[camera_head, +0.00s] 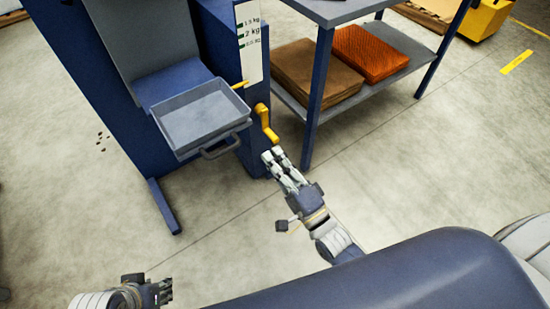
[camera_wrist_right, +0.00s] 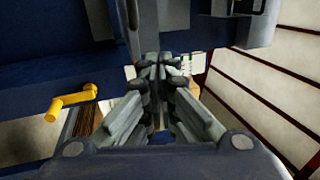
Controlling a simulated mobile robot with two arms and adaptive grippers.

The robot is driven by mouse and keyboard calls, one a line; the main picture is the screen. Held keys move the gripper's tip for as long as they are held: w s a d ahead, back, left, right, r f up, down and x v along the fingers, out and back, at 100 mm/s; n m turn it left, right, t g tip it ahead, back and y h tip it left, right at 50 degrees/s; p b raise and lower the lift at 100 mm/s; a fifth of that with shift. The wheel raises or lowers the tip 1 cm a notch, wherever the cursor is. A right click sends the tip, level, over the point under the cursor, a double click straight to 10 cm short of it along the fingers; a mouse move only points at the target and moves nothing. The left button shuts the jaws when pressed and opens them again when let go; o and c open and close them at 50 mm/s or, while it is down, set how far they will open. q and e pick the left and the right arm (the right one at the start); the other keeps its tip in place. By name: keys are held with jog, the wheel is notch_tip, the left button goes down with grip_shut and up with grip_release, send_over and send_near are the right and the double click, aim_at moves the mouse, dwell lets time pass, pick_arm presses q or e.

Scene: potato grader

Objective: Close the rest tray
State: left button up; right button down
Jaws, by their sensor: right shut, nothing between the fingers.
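The grey rest tray (camera_head: 212,139) sticks out from the front of the blue grader, below a sloping grey chute. It looks empty and has a bar handle (camera_head: 222,149) on its front. My right gripper (camera_head: 271,154) is shut and empty, to the right of the handle and apart from it in the head view. The fingers also show shut in the right wrist view (camera_wrist_right: 160,62), pointing toward blue and grey machine parts; I cannot tell which grey part there is the tray. My left gripper (camera_head: 165,290) is at the bottom left, far from the tray; its finger opening is unclear.
A yellow crank (camera_head: 265,123) juts out right of the tray, close to my right fingertips; it also shows in the right wrist view (camera_wrist_right: 70,102). A table (camera_head: 311,110) with brown and orange stacks on its lower shelf stands to the right. The floor before the grader is clear.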

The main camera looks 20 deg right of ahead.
aim_at(245, 116)
jog(key=b+x, duration=0.1)
jog(key=x, duration=1)
jog(key=shift+f, duration=0.1)
jog(key=shift+w, duration=0.15)
